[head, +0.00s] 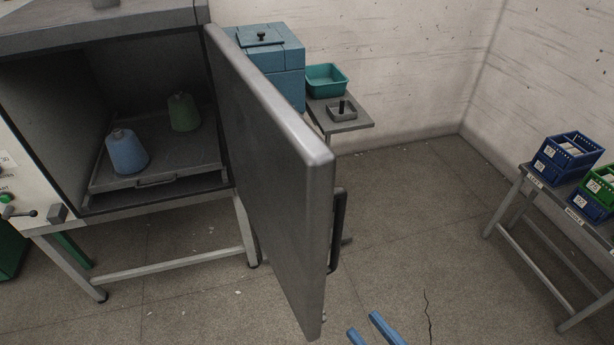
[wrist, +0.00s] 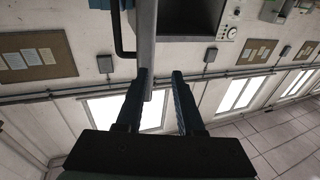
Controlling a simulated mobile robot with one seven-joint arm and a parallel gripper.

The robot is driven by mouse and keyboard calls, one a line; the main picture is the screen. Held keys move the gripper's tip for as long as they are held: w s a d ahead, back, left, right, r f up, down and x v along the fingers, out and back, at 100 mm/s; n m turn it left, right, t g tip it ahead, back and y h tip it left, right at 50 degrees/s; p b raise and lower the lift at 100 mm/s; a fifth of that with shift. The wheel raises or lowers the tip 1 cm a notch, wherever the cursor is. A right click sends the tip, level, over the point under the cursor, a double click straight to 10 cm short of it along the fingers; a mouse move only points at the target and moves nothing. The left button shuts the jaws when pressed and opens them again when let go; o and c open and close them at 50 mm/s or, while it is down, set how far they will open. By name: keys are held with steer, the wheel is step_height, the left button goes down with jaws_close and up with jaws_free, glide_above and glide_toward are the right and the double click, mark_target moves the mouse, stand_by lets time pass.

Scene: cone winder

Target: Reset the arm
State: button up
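My gripper (head: 363,324) shows at the bottom edge of the head view as two blue fingers held apart, with nothing between them. In the wrist view my gripper (wrist: 161,76) is also open and empty. The grey cabinet door (head: 265,150) stands wide open to the left of the fingers, apart from them in the head view. Its dark handle (head: 338,230) is on the side facing right. The rest of my arm is out of the head view.
A side table (head: 350,125) with a teal bin (head: 326,80) stands behind the door. A bench (head: 522,192) with crates is at right. Floor between is clear.

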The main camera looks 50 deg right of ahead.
steer(key=w+a+r+m+t+h, duration=0.1)
steer(key=w+r, duration=0.3)
steer(key=w, duration=0.3)
steer(key=w+a+r+t+h, duration=0.1)
steer(key=w+r, duration=0.2)
steer(key=w, duration=0.4)
steer(key=w+a+r+m+t+b, duration=0.1)
steer(key=w+a+r, duration=0.2)
steer(key=w+r, duration=0.3)
steer(key=w+a+r+t+b, duration=0.1)
steer(key=w+a+r, duration=0.25)
steer(key=r, duration=0.55)
steer(key=a+r+n+t+y, duration=0.1)
steer(key=a+r, duration=0.3)
steer(key=r, duration=0.4)
steer(key=s+a+r+n+t+y, duration=0.1)
steer(key=a+r+n+t+y, duration=0.1)
steer(key=a+r, duration=0.3)
steer(key=s+a+r+n+t+y, duration=0.1)
steer(key=a+r+y, duration=0.3)
steer(key=r, duration=0.7)
steer(key=shift+s+a+r+n+t+b, duration=0.3)
steer(key=shift+r+n+t+b, duration=0.1)
steer(key=shift+n+t, duration=0.25)
